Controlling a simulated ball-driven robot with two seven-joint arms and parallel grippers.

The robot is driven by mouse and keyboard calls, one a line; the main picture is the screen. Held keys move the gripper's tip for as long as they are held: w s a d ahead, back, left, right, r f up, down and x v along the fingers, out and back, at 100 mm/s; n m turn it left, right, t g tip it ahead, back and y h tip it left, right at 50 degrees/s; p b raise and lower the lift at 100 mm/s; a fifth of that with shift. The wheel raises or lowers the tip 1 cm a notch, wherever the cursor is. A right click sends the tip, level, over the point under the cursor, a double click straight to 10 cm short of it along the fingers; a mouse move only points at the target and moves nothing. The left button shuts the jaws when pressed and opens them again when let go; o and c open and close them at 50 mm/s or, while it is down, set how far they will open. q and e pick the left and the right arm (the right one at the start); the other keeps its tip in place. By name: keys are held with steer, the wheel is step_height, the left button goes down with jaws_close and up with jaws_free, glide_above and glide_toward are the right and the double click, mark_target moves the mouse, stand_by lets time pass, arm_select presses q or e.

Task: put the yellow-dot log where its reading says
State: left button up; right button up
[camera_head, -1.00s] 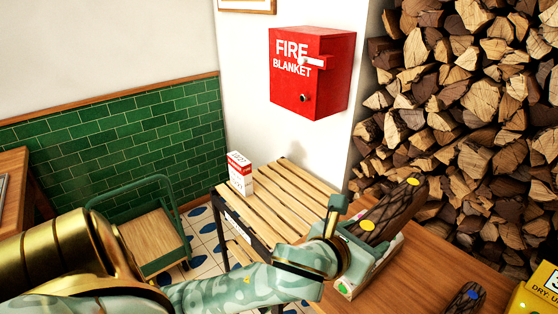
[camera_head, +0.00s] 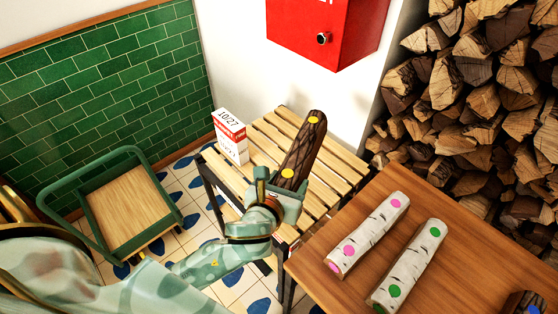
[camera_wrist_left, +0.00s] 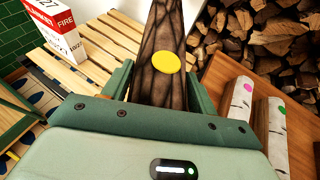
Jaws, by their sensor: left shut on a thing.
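The yellow-dot log (camera_head: 303,150) is dark brown with ridged bark and yellow dots. My left gripper (camera_head: 288,182) is shut on its near end and holds it tilted, in front of or over the slatted wooden rack (camera_head: 338,158). I cannot tell whether the log touches the slats. In the left wrist view the log (camera_wrist_left: 158,88) stands between the two green fingers (camera_wrist_left: 160,85) and points away over the slats. No reading is legible in these frames; the wrist display is too small to read. My right gripper is not in view.
A red and white box (camera_head: 231,137) stands on the rack's left end. Birch logs with pink dots (camera_head: 368,236) and green dots (camera_head: 408,264) lie on the brown table (camera_head: 475,225). A green cart (camera_head: 125,205) stands at left. Stacked firewood (camera_head: 480,90) and a red cabinet (camera_head: 325,30) are behind.

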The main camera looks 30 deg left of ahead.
arm_select(q)
step_height(320, 180, down, 7)
steer(key=s+d, duration=0.2)
steer(key=d, duration=0.1)
steer(key=shift+m+h, duration=0.3)
steer(key=w+a+f+b, duration=0.2)
steer(key=w+f, duration=0.1)
steer(key=w, duration=0.1)
steer(key=w+a+f+b, duration=0.2)
steer(key=w+f, duration=0.1)
steer(key=w+a+f+b, duration=0.2)
steer(key=w+f+b, duration=0.1)
steer(key=w, duration=0.1)
steer(key=shift+w+a+f, duration=0.25)
steer(key=shift+w+a, duration=0.05)
steer(key=shift+w, duration=0.05)
steer(key=f+b, duration=0.3)
steer(key=f, duration=0.1)
steer(key=shift+w+a, duration=0.15)
steer(key=shift+w, duration=0.1)
steer(key=shift+r, duration=0.2)
steer(key=o, duration=1.6)
steer(key=shift+s+f, duration=0.1)
steer(key=shift+c, duration=0.2)
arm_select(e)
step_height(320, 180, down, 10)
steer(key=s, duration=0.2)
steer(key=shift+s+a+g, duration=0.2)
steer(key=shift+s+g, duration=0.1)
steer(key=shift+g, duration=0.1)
